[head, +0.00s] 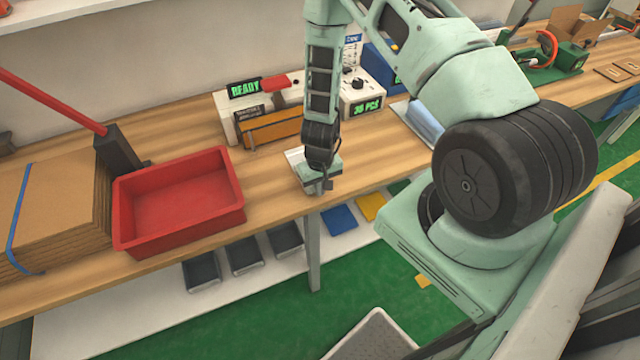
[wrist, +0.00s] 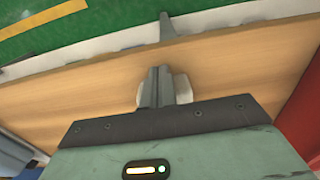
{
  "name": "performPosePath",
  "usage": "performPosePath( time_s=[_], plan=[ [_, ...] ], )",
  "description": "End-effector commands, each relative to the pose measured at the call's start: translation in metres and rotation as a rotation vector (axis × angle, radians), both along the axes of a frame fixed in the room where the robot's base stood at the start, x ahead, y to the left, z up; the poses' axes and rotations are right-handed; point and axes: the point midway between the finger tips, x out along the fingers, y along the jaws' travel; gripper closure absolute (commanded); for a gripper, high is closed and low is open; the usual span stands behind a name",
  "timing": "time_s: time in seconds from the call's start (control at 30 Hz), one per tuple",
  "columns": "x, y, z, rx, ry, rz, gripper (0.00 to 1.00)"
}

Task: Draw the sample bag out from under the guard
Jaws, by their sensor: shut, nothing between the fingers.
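My gripper (head: 323,186) points down over the wooden bench, in front of the white sealing machine (head: 225,122). Its fingers are shut together and empty, as the wrist view (wrist: 160,88) shows. A small whitish flat thing (head: 294,156), perhaps the sample bag, lies at the gripper, mostly hidden by it. Pale patches show on both sides of the fingers in the wrist view (wrist: 183,88); I cannot tell if the fingers touch them. An orange bar (head: 274,130), perhaps the guard, runs along the machine's front, left of and behind my gripper.
A red tray (head: 180,240) stands on the bench (head: 275,205) to the left, beside stacked cardboard (head: 50,220). A counter display (head: 366,106) and a pale blue item (head: 422,122) are to the right. The bench's front edge is close to my gripper. Bare wood lies between tray and gripper.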

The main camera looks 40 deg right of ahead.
Motion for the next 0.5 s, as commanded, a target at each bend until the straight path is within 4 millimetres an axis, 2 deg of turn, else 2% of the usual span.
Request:
performPosePath(
  time_s=[0.3,0.5],
  plan=[
    [0.001,0.0,0.0,0.0,0.0,0.0,1.0],
    [0.015,-0.004,-0.001,-0.001,-0.002,0.002,1.0]
  ],
)
